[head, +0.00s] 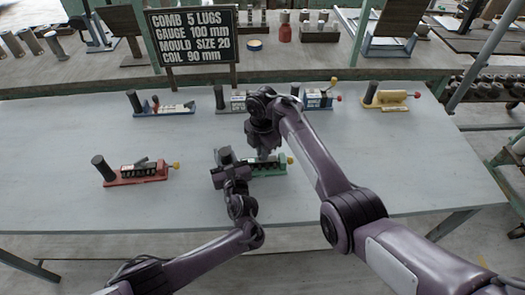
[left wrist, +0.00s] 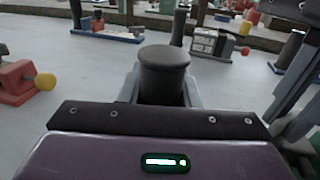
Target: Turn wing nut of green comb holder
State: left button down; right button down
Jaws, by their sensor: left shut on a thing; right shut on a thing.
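The green comb holder (head: 268,170) lies on the grey table (head: 60,215) near the middle, with an orange knob at its right end. My left gripper (head: 223,171) is shut on its dark upright handle at the left end; this handle (left wrist: 163,75) shows large in the left wrist view, its lower part hidden. My right gripper (head: 266,150) points down on the middle of the holder and is shut, seemingly on the wing nut. The wing nut itself is hidden by the fingers.
A red holder (head: 140,172) lies to the left. A blue-and-red holder (head: 165,109), a grey one (head: 235,100), a blue one (head: 318,99) and a yellow one (head: 390,97) line the back. A black sign (head: 193,37) stands behind. The front of the table is clear.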

jog(key=shift+m, duration=0.3)
jog(key=m, duration=0.5)
jog(key=shift+w+a, duration=0.1)
jog(key=shift+w, duration=0.1)
jog(key=m, duration=0.6)
jog(key=shift+w+m, duration=0.25)
jog(key=shift+m, duration=0.05)
jog(key=m, duration=0.4)
jog(key=shift+w+m, duration=0.15)
jog(key=shift+m, duration=0.15)
jog(key=m, duration=0.5)
jog(key=shift+w+d, duration=0.1)
jog(key=shift+d, duration=0.2)
jog(key=c, duration=1.5)
grip_release()
jog(key=shift+c, duration=0.2)
